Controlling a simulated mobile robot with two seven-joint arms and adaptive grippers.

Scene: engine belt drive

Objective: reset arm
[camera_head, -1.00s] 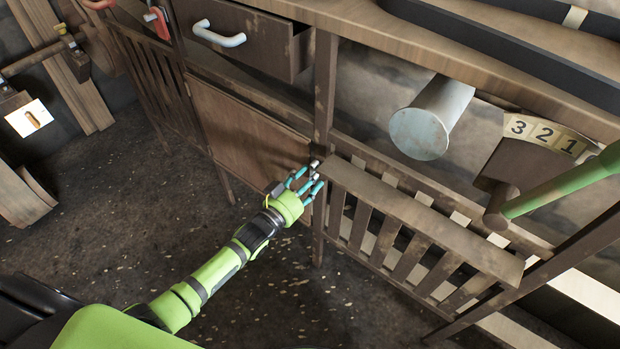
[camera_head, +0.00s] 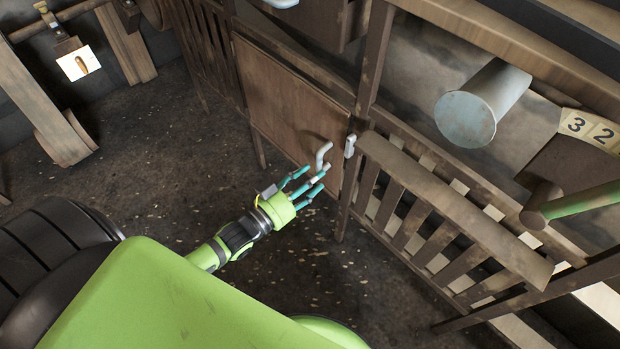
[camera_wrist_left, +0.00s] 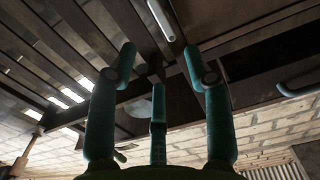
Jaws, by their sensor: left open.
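My left gripper (camera_head: 310,182) is open and empty in front of the brown cabinet door (camera_head: 288,100). Its teal fingers are spread, and its fingertips are close to the curved grey door handle (camera_head: 323,157), not closed around it; I cannot tell whether they touch. In the left wrist view, the three fingers (camera_wrist_left: 160,85) stand apart with nothing between them, and a pale grey bar (camera_wrist_left: 161,18) lies beyond them. My right gripper is not in view.
A slatted wooden rack (camera_head: 450,220) stands right of the door, below a grey cylinder (camera_head: 466,119). Number tiles (camera_head: 590,129) and a green bar (camera_head: 585,201) are at the far right. Dark floor (camera_head: 170,170) lies open at left.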

